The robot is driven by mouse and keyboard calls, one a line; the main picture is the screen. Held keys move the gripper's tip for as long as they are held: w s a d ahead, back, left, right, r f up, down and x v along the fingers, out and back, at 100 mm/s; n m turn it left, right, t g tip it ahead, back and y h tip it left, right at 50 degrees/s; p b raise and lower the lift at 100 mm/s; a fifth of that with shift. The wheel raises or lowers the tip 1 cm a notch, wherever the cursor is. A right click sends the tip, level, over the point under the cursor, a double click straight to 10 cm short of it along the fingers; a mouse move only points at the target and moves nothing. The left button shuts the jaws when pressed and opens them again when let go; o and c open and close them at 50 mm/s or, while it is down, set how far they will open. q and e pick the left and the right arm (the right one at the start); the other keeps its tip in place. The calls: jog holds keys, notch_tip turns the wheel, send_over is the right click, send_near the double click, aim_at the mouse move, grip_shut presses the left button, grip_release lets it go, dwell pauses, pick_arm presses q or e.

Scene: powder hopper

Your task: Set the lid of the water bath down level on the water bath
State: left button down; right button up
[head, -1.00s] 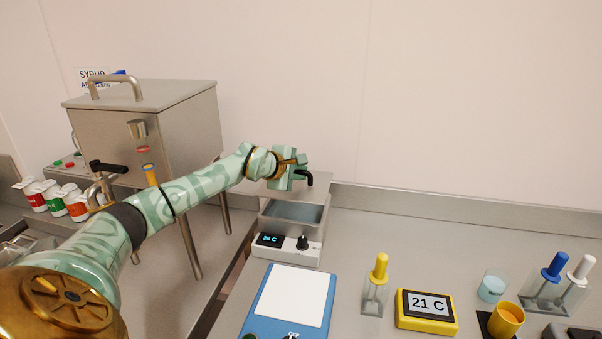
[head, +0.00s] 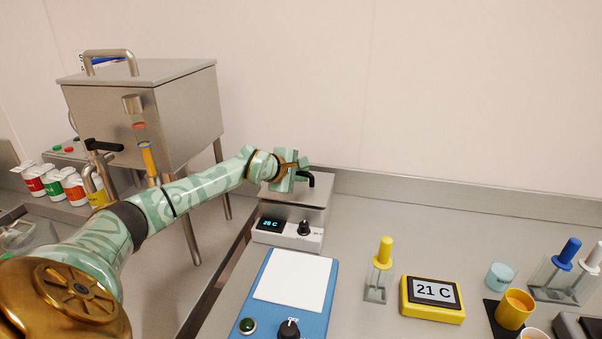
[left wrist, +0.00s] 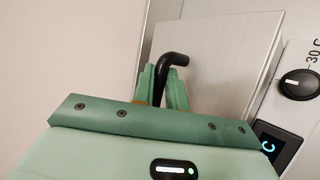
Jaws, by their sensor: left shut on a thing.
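The water bath (head: 265,237) stands on the bench, with a dark display reading about 28 C and a black knob on its white front. Its grey metal lid (head: 318,192) lies over the basin, looks about level and hides the opening. I cannot tell whether a thin gap is left under it. My left gripper (head: 298,174) is shut on the lid's black bent handle (head: 312,180). In the left wrist view the handle (left wrist: 172,60) stands between the fingers (left wrist: 163,88), above the flat lid (left wrist: 215,62). My right gripper is not in view.
A steel hopper (head: 145,110) on legs stands left, behind my left arm. A blue device with a white plate (head: 295,277) is in front of the bath. A yellow-handled tool in a holder (head: 380,270) and a yellow 21 C display (head: 433,297) stand to the right.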

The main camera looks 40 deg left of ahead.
pick_arm(q)
jog(key=shift+f, duration=0.35)
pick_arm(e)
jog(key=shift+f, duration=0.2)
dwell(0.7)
pick_arm(q)
jog(key=c, duration=1.3)
grip_release()
jog(key=shift+c, duration=0.2)
jog(key=shift+s, duration=0.15)
